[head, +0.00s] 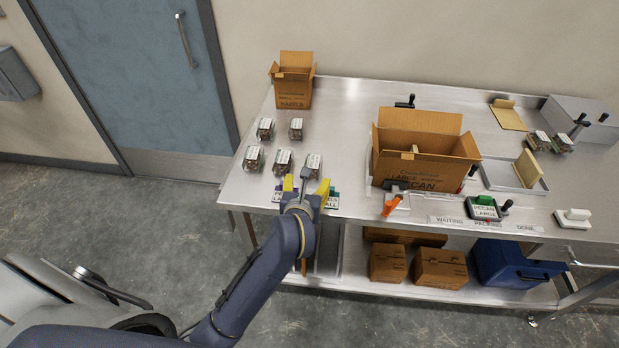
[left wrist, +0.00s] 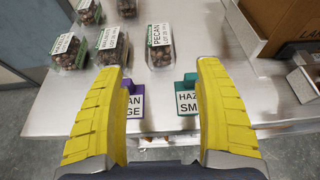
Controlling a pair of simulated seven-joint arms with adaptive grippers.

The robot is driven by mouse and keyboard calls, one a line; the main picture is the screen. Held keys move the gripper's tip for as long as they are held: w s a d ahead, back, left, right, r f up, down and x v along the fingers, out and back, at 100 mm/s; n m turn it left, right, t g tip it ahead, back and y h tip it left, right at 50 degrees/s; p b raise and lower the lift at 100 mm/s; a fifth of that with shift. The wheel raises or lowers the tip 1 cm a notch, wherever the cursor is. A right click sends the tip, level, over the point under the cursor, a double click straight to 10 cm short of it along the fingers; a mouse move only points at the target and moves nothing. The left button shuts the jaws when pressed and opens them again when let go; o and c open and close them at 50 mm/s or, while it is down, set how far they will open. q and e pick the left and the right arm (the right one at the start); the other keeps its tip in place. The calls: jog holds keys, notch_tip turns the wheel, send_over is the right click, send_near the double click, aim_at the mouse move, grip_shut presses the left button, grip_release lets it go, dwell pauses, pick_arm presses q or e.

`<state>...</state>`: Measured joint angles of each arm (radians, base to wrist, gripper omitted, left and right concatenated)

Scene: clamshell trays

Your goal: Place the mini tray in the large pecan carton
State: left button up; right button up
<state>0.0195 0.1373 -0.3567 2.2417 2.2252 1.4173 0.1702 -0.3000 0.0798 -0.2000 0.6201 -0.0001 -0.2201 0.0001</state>
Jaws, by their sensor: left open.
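The large pecan carton (head: 414,167) is an open brown box on the steel bench, flaps up, its front marked LARGE PECAN. Several clear clamshell trays of nuts stand at the bench's left end; I cannot tell which is the mini tray. The closest tray (head: 314,164) has a label reading PECAN in the left wrist view (left wrist: 159,47). My left gripper (head: 305,184), with yellow fingers, is open and empty at the front edge, just short of that tray. In the left wrist view its fingertips (left wrist: 161,68) are wide apart. My right gripper is out of view.
A purple sign (left wrist: 104,97) and a teal sign (left wrist: 187,99) stand at the bench edge by my fingers. A smaller carton (head: 293,92) stands at the back left. An orange-handled tool (head: 390,206) lies before the large carton. Bare steel lies between trays and large carton.

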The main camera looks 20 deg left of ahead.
pick_arm(q)
jog(key=v, duration=0.3)
jog(key=shift+o, duration=1.1)
jog(key=shift+s+d+r, duration=0.1)
jog(key=shift+s+r, duration=0.1)
jog(key=shift+s, duration=0.25)
